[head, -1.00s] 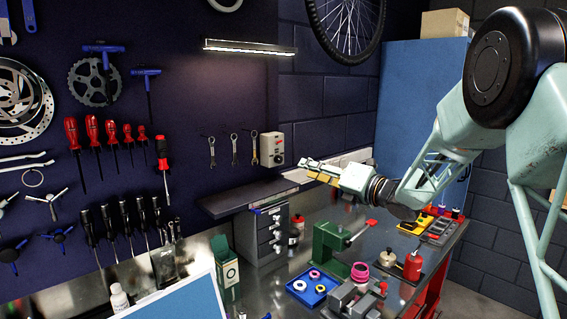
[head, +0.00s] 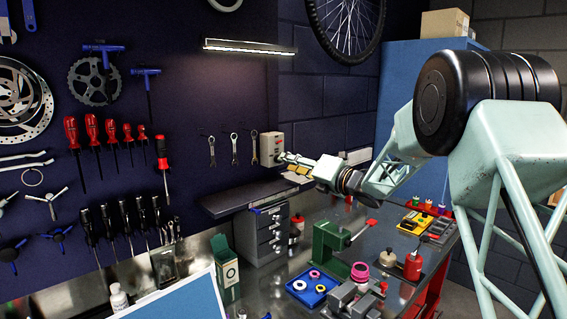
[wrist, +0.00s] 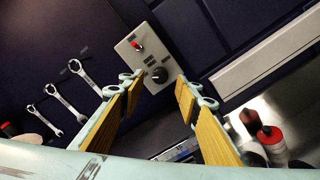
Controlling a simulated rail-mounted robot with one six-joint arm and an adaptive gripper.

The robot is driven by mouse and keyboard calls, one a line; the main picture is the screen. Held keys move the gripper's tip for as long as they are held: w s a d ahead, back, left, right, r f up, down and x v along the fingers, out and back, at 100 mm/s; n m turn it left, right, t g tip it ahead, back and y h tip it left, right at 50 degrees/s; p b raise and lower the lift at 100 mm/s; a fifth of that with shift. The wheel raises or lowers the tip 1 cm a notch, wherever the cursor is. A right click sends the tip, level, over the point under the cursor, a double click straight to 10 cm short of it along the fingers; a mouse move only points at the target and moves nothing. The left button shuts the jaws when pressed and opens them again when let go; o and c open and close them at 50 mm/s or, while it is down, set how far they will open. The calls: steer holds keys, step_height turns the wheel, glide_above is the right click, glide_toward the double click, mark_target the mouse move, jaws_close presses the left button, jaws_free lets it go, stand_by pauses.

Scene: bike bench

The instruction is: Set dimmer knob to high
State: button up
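The dimmer is a pale box (head: 271,148) on the dark wall, right of the hanging wrenches. In the wrist view the box (wrist: 134,58) shows a red switch at its upper part and a black round dimmer knob (wrist: 159,75) below it. My gripper (wrist: 155,86) is open, with its two yellow-padded fingers spread apart and the knob showing between the fingertips. In the head view my gripper (head: 286,163) is close to the box's lower right side. Whether the fingertips touch the knob cannot be told. The knob's setting is too small to read.
Several wrenches (wrist: 77,69) hang left of the box. A dark shelf (head: 243,196) juts out below it, and a lit lamp bar (head: 250,47) is above. A red bottle (wrist: 271,138) stands lower right in the wrist view.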

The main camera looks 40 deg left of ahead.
steer(key=shift+w+a, duration=0.2)
steer(key=shift+a, duration=1.7)
steer(key=shift+c, duration=0.9)
steer(key=c, duration=0.7)
